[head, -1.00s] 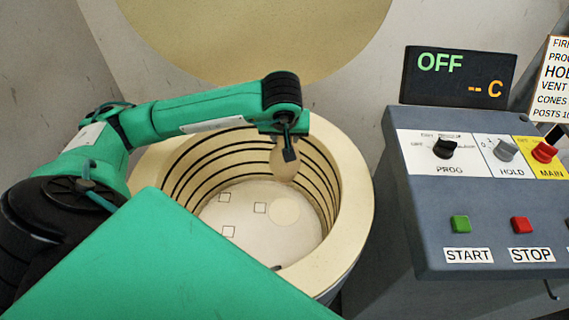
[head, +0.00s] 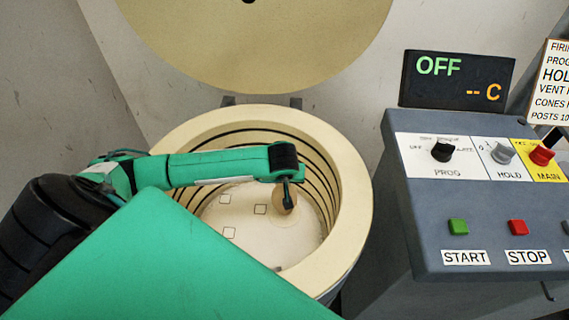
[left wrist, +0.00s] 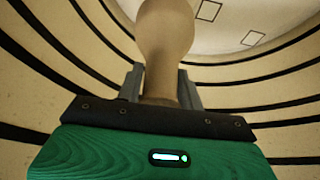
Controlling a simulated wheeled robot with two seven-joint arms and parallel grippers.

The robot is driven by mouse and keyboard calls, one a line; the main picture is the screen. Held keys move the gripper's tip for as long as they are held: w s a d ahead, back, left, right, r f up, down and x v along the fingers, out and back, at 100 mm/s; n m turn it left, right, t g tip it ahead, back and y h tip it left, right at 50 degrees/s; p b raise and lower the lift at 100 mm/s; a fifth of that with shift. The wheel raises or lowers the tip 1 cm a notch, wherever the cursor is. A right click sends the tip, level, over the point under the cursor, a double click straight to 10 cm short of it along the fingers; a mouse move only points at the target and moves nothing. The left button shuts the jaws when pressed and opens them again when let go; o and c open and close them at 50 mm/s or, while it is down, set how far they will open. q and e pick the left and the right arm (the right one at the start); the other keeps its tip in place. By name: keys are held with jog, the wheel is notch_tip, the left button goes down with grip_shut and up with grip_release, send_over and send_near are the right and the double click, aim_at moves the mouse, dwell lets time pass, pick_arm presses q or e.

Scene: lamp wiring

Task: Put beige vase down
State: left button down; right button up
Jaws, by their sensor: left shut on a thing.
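My left gripper (head: 288,196) reaches down inside the round kiln (head: 356,190). It is shut on the beige vase (left wrist: 165,40), with a finger on each side of its narrow part in the left wrist view. In the head view the vase (head: 280,203) is small and partly hidden by the gripper. It is over or on the right part of the kiln floor (head: 240,236), near a pale disc. I cannot tell whether it touches the floor. My right gripper is not in view.
The kiln wall with dark coil grooves surrounds the gripper closely. Several small squares are outlined on the floor. The round lid (head: 255,50) stands open behind. A control panel (head: 480,245) with an OFF display (head: 457,82) stands to the right.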

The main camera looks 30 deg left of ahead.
pick_arm(q)
jog(key=shift+f, duration=1.25)
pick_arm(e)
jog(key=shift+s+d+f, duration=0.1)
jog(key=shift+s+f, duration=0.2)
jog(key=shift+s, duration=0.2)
pick_arm(q)
jog(key=shift+f, duration=0.1)
jog(key=c, duration=1.2)
grip_release()
jog(key=o, duration=0.3)
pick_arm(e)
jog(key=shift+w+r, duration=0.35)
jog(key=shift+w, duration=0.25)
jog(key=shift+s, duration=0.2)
